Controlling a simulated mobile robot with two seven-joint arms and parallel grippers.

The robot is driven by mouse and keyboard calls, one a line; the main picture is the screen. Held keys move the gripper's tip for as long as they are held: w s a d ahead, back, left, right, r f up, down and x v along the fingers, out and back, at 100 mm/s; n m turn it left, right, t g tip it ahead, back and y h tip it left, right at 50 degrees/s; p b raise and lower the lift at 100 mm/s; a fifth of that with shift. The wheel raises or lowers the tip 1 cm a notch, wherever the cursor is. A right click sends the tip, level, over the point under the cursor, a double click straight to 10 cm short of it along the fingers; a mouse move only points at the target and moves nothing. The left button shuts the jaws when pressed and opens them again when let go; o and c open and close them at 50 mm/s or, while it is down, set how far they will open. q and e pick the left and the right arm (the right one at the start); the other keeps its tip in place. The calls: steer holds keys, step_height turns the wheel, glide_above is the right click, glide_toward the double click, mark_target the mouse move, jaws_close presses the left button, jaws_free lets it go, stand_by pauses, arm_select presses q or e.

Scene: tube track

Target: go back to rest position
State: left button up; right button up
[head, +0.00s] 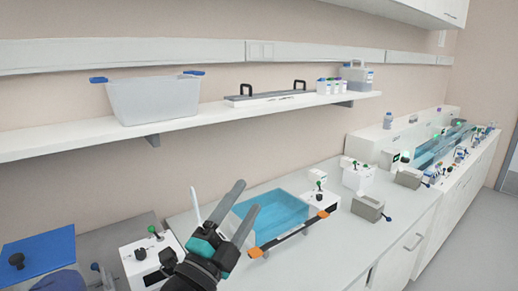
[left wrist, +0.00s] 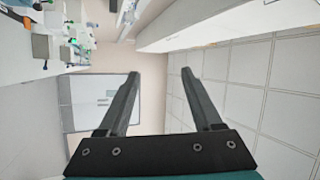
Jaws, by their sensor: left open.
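My left gripper (head: 243,202) is raised in front of the counter in the head view, its two dark fingers spread apart and pointing up and to the right. In the left wrist view the same gripper (left wrist: 166,88) is open with nothing between its fingers; the room, a door and the ceiling show beyond it. My right gripper is in neither view.
A clear tank of blue water (head: 283,212) stands on the counter just behind the gripper, with an orange-ended bar (head: 290,236) along its front. White boxes with knobs (head: 145,259) stand nearby. A wall shelf (head: 200,117) holds a translucent bin (head: 155,98).

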arm_select(q)
steer(key=s+a+f+n+g+y, duration=0.35)
steer(key=a+f+n+y, duration=0.3)
steer(key=f, duration=0.25)
steer(key=s+a+f+n+g+y, duration=0.3)
steer(key=s+a+f+n+y, duration=0.15)
steer(key=f+n, duration=0.45)
steer(key=s+a+f+n+g, duration=0.1)
steer(key=s+f+g, duration=0.45)
steer(key=s, duration=0.45)
steer(key=s+a+f+n+g, duration=0.1)
steer(key=s+f+n+g, duration=0.1)
steer(key=s+f+g, duration=0.5)
steer(key=s+f+t+b, duration=0.1)
steer(key=s+f, duration=0.1)
steer(key=f, duration=0.9)
steer(key=s+f+t+b, duration=0.1)
steer(key=s+f, duration=0.1)
steer(key=f, duration=0.9)
steer(key=s+a+f+g+b, duration=0.1)
steer(key=s+a+f, duration=0.2)
steer(key=s+f, duration=1.2)
steer(key=shift+s+f+b, duration=0.3)
steer(key=shift+f, duration=0.5)
steer(key=shift+m, duration=0.25)
